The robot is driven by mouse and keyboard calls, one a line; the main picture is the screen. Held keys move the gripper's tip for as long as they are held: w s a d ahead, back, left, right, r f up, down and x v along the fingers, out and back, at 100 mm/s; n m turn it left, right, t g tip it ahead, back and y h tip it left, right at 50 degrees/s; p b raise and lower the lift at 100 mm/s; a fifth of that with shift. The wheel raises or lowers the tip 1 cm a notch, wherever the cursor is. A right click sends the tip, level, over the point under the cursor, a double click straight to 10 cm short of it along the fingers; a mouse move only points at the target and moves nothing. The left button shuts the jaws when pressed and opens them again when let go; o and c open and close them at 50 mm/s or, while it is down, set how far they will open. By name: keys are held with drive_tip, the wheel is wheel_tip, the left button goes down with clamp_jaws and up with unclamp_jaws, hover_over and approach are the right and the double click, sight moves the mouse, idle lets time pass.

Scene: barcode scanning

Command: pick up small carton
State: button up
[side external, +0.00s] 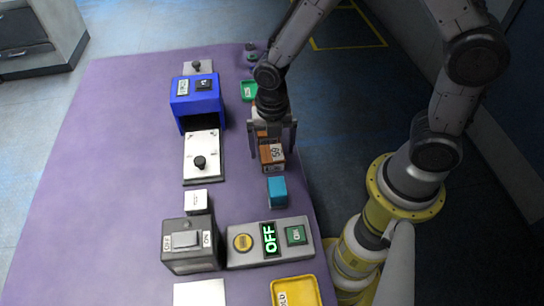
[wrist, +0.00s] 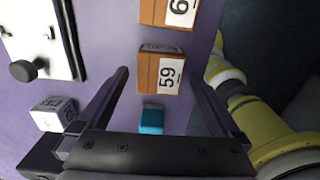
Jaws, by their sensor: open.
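A small brown carton with a white label reading 59 (side external: 272,155) stands on the purple table below my gripper (side external: 272,150). It also shows in the wrist view (wrist: 160,73), between the tips of my open gripper (wrist: 160,76), with a gap on each side. A second brown carton with a white label (wrist: 168,12) is at the top of the wrist view. In the side view it is mostly hidden behind my gripper. My gripper points down and holds nothing.
A blue block (side external: 277,190) stands just in front of the carton. A blue scanner housing (side external: 197,98) with a white plate (side external: 203,155) is to the left. A grey panel reading OFF (side external: 270,242) and a yellow tray (side external: 297,291) are nearer. The table's left side is clear.

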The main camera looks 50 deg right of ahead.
drive_tip(key=shift+f, duration=1.25)
drive_tip(key=c, duration=1.5)
drive_tip(key=shift+r, duration=0.1)
drive_tip(key=shift+r, duration=0.45)
wheel_tip(320, 180, up, 2)
drive_tip(key=shift+r, duration=0.2)
drive_tip(key=s+d+r, duration=0.1)
drive_tip(key=s+r, duration=0.2)
drive_tip(key=s, duration=0.1)
drive_tip(key=s+d+r, duration=0.1)
drive_tip(key=s+r, duration=0.2)
drive_tip(key=s, duration=0.2)
drive_tip(key=s+d+r, duration=0.1)
drive_tip(key=s+r, duration=0.2)
drive_tip(key=s, duration=0.1)
drive_tip(key=shift+s+d+r, duration=0.3)
drive_tip(key=shift+s+d, duration=0.05)
